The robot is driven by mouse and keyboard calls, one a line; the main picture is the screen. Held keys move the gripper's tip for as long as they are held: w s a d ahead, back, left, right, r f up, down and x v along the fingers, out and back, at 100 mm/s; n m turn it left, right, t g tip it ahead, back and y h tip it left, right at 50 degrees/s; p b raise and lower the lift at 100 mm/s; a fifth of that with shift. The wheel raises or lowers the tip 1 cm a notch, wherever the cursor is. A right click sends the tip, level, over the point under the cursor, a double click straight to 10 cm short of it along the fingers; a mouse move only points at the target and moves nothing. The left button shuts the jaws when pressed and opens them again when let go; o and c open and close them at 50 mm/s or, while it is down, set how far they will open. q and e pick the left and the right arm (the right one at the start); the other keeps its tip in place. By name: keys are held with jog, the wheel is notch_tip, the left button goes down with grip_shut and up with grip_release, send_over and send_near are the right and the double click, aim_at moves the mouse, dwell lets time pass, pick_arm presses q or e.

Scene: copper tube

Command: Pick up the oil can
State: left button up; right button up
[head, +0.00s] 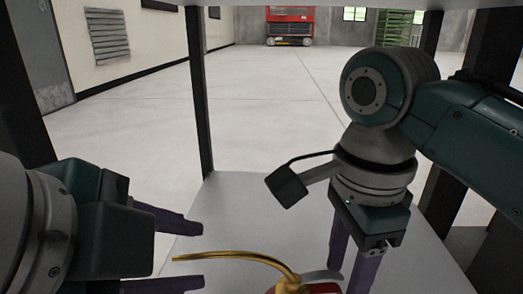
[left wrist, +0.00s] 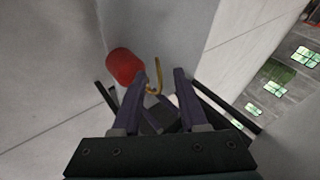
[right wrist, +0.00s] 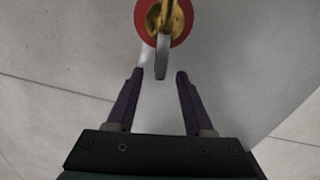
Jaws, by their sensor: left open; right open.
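The oil can has a red body, a brass top with a long curved spout and a silver handle. In the head view its spout and handle (head: 291,280) show at the bottom edge, and most of the body is cut off. My right gripper (head: 350,268) points down beside the handle, open. In the right wrist view the can (right wrist: 164,18) is at the top, with its handle just beyond the gap between the open fingers (right wrist: 159,77). The left wrist view shows the red can (left wrist: 125,66) ahead of the open left fingers (left wrist: 162,77).
The can is on a pale shelf surface (head: 240,205) between dark posts (head: 199,90). A pale board crosses above.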

pick_arm(q)
jog(key=shift+x, duration=3.1)
pick_arm(e)
jog(key=shift+f, duration=3.15)
pick_arm(q)
jog(key=shift+c, duration=0.4)
pick_arm(e)
jog(key=shift+c, duration=0.4)
pick_arm(q)
jog(key=c, duration=0.6)
pick_arm(e)
jog(key=c, duration=0.6)
grip_shut()
